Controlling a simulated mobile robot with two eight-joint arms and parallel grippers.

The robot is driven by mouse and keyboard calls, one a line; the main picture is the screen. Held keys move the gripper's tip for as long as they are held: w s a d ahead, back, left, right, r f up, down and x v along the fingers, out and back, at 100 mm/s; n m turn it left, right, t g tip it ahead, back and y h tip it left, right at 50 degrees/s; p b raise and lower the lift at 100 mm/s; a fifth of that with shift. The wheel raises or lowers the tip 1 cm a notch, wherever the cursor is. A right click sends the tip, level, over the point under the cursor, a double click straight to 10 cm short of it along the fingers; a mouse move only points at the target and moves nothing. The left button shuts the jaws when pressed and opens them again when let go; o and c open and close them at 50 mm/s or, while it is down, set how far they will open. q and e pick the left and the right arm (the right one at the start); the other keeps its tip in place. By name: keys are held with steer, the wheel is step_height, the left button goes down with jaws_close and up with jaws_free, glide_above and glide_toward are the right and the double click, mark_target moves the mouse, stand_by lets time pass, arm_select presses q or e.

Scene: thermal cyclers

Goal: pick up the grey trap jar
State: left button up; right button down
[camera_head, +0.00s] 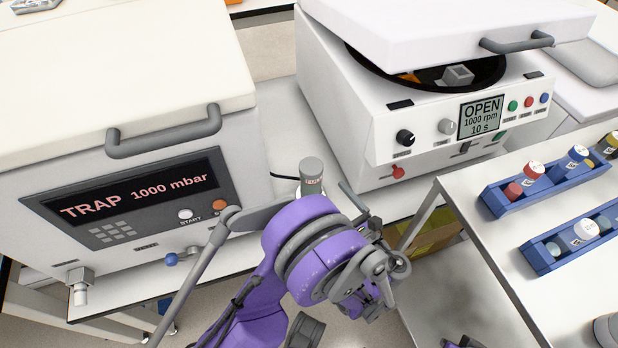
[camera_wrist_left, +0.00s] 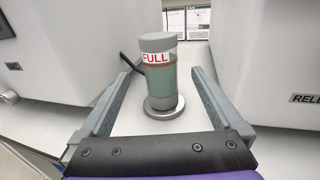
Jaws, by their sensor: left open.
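The grey trap jar (camera_wrist_left: 162,85) stands upright on a round metal base (camera_wrist_left: 165,109), between two white machines. It has a grey cap, a grey-green body and a white label with red "FULL". In the head view the jar (camera_head: 312,172) shows only its cap and part of the label; my purple left wrist hides the rest. My left gripper (camera_head: 322,194) is open and empty. In the left wrist view its fingers (camera_wrist_left: 163,72) point toward the jar, one on each side in the picture, with gaps to both. I cannot tell how far the jar lies between them.
The trap machine (camera_head: 120,200), reading "TRAP 1000 mbar", stands at left. A centrifuge (camera_head: 400,130) with its lid raised, reading "OPEN", stands at right. Blue racks (camera_head: 545,190) with small bottles sit on the right bench. A dark tube runs beside the jar.

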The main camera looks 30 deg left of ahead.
mark_target(317, 182)
arm_select(q)
steer(key=x, duration=0.4)
steer(key=shift+a, duration=0.2)
steer(key=x, duration=0.5)
steer(key=shift+w+a+f+b, duration=0.1)
steer(key=shift+a+f+b, duration=0.1)
steer(key=shift+b, duration=0.2)
steer(key=shift+d, duration=0.1)
jaws_close()
